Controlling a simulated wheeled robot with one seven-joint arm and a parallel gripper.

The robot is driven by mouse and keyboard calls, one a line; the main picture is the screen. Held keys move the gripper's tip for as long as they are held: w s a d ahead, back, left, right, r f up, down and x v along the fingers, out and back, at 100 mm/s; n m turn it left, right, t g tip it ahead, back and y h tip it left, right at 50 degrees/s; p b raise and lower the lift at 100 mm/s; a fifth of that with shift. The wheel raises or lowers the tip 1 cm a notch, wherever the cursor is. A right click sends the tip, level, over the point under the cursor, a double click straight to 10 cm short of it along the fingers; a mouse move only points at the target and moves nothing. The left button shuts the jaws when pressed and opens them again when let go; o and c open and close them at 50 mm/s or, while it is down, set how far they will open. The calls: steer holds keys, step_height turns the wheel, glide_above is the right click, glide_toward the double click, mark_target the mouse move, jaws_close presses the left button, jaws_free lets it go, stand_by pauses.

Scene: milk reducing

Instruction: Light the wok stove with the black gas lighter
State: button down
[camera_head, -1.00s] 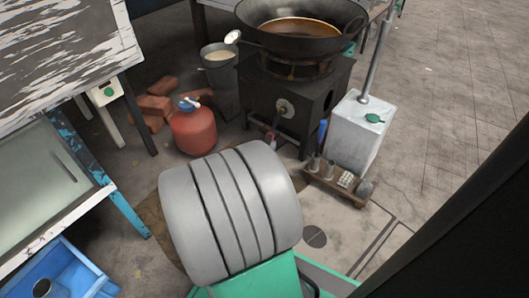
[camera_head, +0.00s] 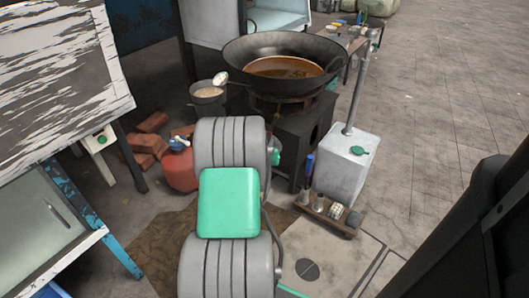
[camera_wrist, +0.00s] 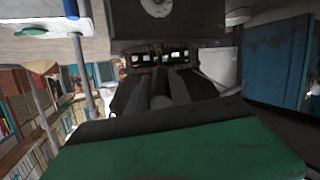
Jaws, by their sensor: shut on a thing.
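The wok stove (camera_head: 312,128) is a dark metal box with a wide black wok (camera_head: 335,58) on top, holding brown liquid. Its front, with a round dial, shows at the top of the wrist view (camera_wrist: 185,22). In the head view my arm hides my gripper and part of the stove front. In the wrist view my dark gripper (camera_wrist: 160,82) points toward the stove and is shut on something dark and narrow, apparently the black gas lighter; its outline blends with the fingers. I cannot tell whether its tip touches the stove. No flame is visible.
A red gas cylinder (camera_head: 180,168) and bricks (camera_head: 148,143) stand left of my arm. A bucket (camera_head: 208,98) with a ladle is behind. A white box (camera_head: 345,165) with a pipe and a small rack (camera_head: 325,218) of containers stand right of the stove. Floor at right is clear.

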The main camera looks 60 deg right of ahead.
steer(key=shift+w+d+r, duration=0.15)
steer(key=shift+d, duration=0.3)
stand_by(1.4)
steer(key=s+a, duration=0.2)
steer(key=a, duration=0.7)
steer(key=shift+s+a, duration=0.35)
steer(key=shift+s, duration=0.05)
steer(key=shift+a, duration=0.1)
